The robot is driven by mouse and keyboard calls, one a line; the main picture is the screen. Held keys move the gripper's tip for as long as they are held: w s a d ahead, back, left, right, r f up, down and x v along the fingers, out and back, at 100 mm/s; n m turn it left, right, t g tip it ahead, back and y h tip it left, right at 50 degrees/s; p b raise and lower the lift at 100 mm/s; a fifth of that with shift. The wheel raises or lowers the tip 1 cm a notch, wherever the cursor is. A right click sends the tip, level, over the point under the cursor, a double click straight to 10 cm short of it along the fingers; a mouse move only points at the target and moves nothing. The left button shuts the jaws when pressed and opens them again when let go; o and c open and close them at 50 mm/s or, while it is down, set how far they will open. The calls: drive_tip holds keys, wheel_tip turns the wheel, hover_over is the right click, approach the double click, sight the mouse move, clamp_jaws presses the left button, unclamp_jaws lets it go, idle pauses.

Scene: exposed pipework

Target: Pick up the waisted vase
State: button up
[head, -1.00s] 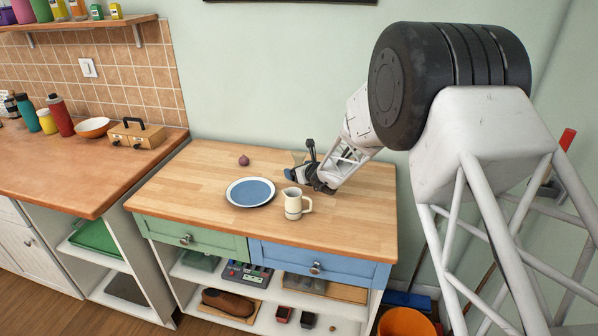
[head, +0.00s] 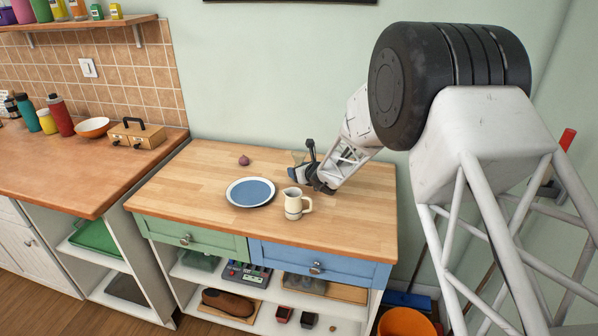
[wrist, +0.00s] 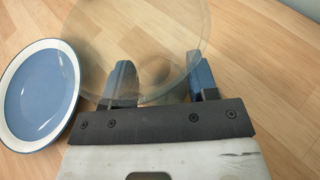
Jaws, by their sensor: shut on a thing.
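The waisted vase is clear glass. In the wrist view its wide round rim and see-through body (wrist: 135,45) fill the upper middle, between and in front of my fingers. In the head view the vase (head: 298,157) is a faint shape at the back of the wooden table, partly hidden by my gripper. My gripper (wrist: 163,82) is shut on the vase, with one dark blue finger on each side of it. It also shows in the head view (head: 300,173), low over the table. I cannot tell how far the vase's base is from the tabletop.
A blue plate with a white rim (head: 251,192) lies left of my gripper; it also shows in the wrist view (wrist: 40,95). A cream jug (head: 293,204) stands just in front of my gripper. An onion (head: 244,160) lies near the back edge. The table's left side is clear.

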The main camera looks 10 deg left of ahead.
drive_tip(key=shift+r, duration=5)
drive_tip(key=shift+a, duration=0.15)
drive_tip(key=shift+s+a+r+n+g+y, duration=0.2)
drive_tip(key=shift+a+n+g+y, duration=0.1)
drive_tip(key=shift+a, duration=0.2)
drive_tip(key=shift+s+a+r+n+g+y, duration=0.1)
drive_tip(key=shift+s+a+n+g+y, duration=0.05)
drive_tip(key=shift+s+a+n+g, duration=2.2)
drive_tip(key=shift+s+a+r+n+g+y, duration=0.1)
drive_tip(key=shift+s+a+n+g+y, duration=0.1)
drive_tip(key=shift+s+a+n+g, duration=2.15)
drive_tip(key=shift+s+a+r+n+g+y, duration=0.15)
drive_tip(key=shift+s+a+n+g, duration=1.65)
drive_tip(key=shift+g, duration=1)
drive_tip(key=shift+w+d+f, duration=0.1)
drive_tip(key=shift+w+d, duration=0.05)
drive_tip(key=shift+d, duration=0.1)
drive_tip(key=shift+f, duration=0.1)
